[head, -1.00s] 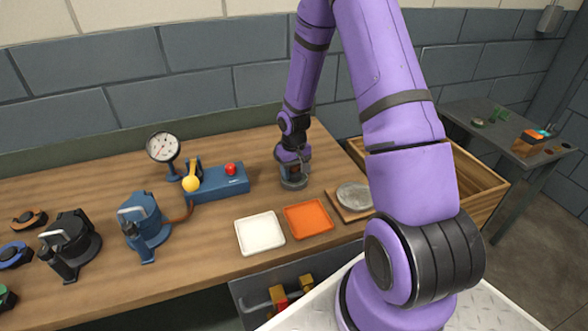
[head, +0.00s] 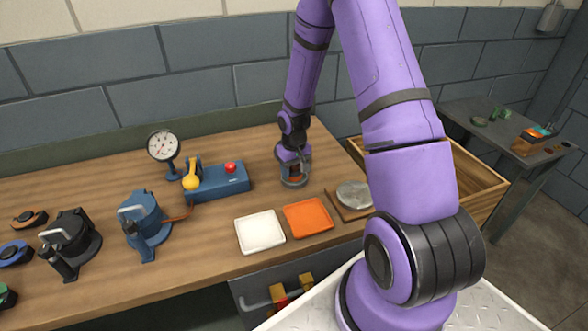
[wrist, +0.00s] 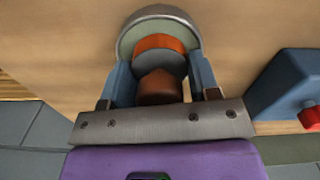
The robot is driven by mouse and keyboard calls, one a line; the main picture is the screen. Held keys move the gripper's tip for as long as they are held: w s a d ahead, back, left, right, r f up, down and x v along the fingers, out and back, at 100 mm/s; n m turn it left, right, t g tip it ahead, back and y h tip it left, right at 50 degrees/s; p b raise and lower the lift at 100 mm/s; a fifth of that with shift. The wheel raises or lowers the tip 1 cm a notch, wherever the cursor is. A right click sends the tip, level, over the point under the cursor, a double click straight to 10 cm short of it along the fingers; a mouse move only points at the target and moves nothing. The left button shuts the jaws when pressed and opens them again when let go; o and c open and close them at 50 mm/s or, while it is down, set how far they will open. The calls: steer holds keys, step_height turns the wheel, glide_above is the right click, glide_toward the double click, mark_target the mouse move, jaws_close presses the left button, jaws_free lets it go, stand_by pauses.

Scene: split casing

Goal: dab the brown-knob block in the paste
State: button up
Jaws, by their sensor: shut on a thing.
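The brown-knob block shows in the wrist view, its brown knob (wrist: 160,86) between my two fingers, with a grey round body (wrist: 160,63) beyond it. An orange layer (wrist: 158,42) shows at the block's far, lower end; I cannot tell whether it is paste or part of the block. My gripper (wrist: 162,82) is shut on the block. It points down over a round, pale grey-green dish (wrist: 185,20), also seen in the head view (head: 293,183). Whether the block touches the dish is hidden.
A blue box with a red button (head: 230,168) stands left of my gripper, beside a gauge (head: 163,147). A white tray (head: 260,232), an orange tray (head: 308,217) and a board with a grey disc (head: 353,194) lie nearer the front. A wooden crate (head: 470,180) is at right.

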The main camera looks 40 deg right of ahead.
steer(key=shift+r, duration=3.45)
